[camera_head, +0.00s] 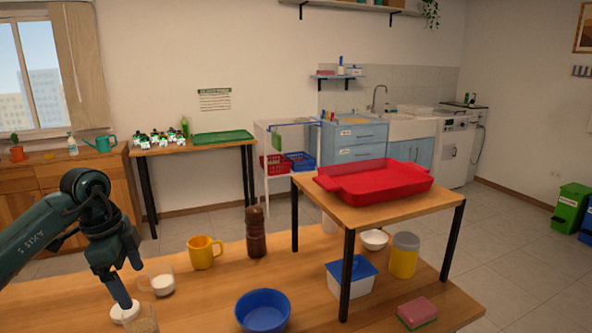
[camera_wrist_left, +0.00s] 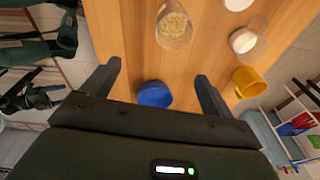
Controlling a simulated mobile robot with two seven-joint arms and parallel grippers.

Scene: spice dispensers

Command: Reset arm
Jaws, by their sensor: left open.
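My left gripper (camera_head: 122,300) hangs over the left end of the wooden table, pointing down beside a white round lid (camera_head: 126,312). In the wrist view the left gripper (camera_wrist_left: 157,76) has its two fingers wide apart with nothing between them. A glass of pale grains (camera_head: 143,324) stands close by; the glass also shows beyond the fingers in the wrist view (camera_wrist_left: 174,28). A blue bowl (camera_head: 263,312) is on the table, and it appears between the fingers in the wrist view (camera_wrist_left: 155,94), farther below.
A glass cup with white contents (camera_head: 162,284), a yellow mug (camera_head: 203,252) and a brown grinder (camera_head: 256,232) stand on the table. A raised shelf (camera_head: 330,205) with a red tray (camera_head: 375,182) stands at right, with a white-and-blue box (camera_head: 350,280) and a yellow jar (camera_head: 403,260) under it.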

